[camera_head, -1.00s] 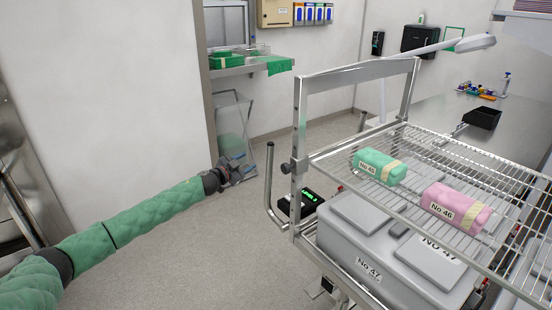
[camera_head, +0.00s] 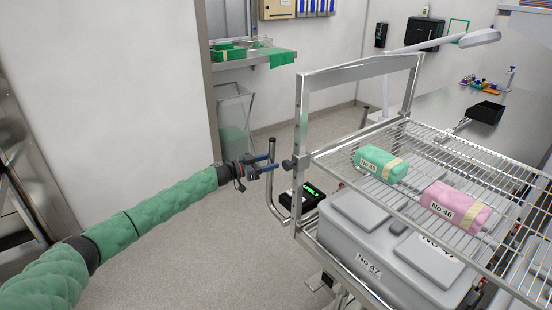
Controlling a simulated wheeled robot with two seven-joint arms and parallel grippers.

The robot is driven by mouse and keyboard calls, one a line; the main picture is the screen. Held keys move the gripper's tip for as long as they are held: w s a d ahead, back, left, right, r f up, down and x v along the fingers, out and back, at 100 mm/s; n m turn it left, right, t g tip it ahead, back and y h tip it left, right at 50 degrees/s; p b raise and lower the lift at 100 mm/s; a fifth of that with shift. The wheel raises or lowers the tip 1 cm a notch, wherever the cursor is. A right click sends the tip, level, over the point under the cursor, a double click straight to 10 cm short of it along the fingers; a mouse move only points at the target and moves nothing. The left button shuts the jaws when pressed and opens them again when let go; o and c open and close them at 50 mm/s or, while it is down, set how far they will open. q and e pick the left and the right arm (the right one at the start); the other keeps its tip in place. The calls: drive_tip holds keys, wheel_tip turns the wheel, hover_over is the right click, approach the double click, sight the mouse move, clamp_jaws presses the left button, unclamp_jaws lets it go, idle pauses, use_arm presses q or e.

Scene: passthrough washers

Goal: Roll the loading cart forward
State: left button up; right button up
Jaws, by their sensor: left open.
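The loading cart (camera_head: 301,110) is a metal frame on the right, with a wire shelf (camera_head: 440,157) on top and a grey container labelled No 47 (camera_head: 345,245) below. A bent metal handle bar (camera_head: 272,185) stands at its left side. My left gripper (camera_head: 271,164) is open, its two blue-tipped fingers pointing right at the upper part of the handle bar. I cannot tell whether they touch it or straddle it. My right gripper is not in view.
A green bundle (camera_head: 372,163) and a pink bundle (camera_head: 450,202) lie on the wire shelf. A steel table (camera_head: 450,100) with a black tray (camera_head: 486,112) stands behind the cart. A wall shelf (camera_head: 232,64) and clear bin (camera_head: 232,115) are at the back.

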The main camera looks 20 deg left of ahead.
use_arm(q)
drive_tip(key=shift+p+x, duration=0.45)
drive_tip(key=shift+x, duration=1.2)
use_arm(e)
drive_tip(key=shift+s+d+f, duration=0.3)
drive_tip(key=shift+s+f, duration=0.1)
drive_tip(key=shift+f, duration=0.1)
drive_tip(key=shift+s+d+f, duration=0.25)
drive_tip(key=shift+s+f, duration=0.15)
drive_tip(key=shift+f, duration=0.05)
use_arm(q)
clamp_jaws()
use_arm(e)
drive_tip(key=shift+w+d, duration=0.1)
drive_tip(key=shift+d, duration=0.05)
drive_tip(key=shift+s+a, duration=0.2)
